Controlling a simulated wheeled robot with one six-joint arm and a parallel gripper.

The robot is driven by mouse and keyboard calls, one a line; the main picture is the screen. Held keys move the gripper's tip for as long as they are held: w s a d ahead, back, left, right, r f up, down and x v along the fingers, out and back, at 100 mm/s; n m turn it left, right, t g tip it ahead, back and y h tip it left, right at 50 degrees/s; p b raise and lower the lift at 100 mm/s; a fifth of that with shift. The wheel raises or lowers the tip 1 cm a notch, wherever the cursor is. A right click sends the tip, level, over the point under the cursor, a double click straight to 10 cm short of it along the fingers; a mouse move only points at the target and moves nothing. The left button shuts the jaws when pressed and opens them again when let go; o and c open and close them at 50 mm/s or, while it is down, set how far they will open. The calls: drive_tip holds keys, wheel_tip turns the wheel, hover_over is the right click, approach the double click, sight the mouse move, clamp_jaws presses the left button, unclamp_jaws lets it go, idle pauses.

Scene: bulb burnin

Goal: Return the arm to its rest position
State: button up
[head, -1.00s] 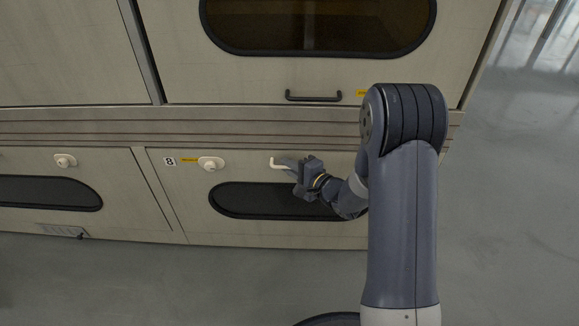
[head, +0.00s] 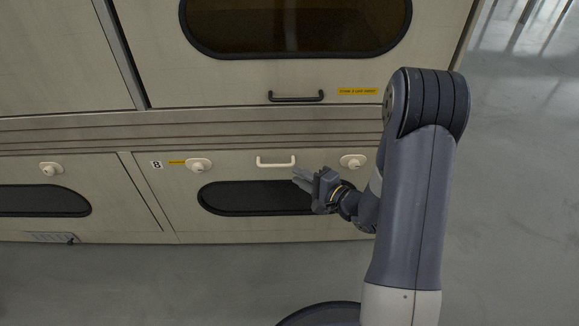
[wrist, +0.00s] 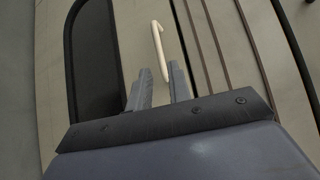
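My gripper (head: 302,178) is in front of the lower door, just below and right of the cream handle (head: 276,162). In the wrist view the two fingers of my gripper (wrist: 161,92) are spread, with nothing between them. The cream handle (wrist: 159,52) shows beyond the fingertips there and looks apart from them, though its lower end comes close to the right finger. The lower door, marked 8 (head: 157,165), appears shut. My arm comes from the right side of the head view.
Cream knobs (head: 199,166) and (head: 353,161) flank the handle. A dark window (head: 250,198) lies below it. A black handle (head: 296,97) is on the upper door, beside a yellow label (head: 358,91). Grey floor (head: 515,200) is clear to the right.

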sight(280, 166)
drive_tip(key=shift+s+d, duration=0.35)
drive_tip(key=shift+s, duration=0.1)
drive_tip(key=b+x, duration=0.3)
drive_tip(key=x, duration=0.7)
drive_tip(key=shift+w+r, duration=0.1)
drive_tip(key=shift+w+a+r, duration=0.1)
drive_tip(key=shift+w+a, duration=0.1)
drive_tip(key=shift+w, duration=0.05)
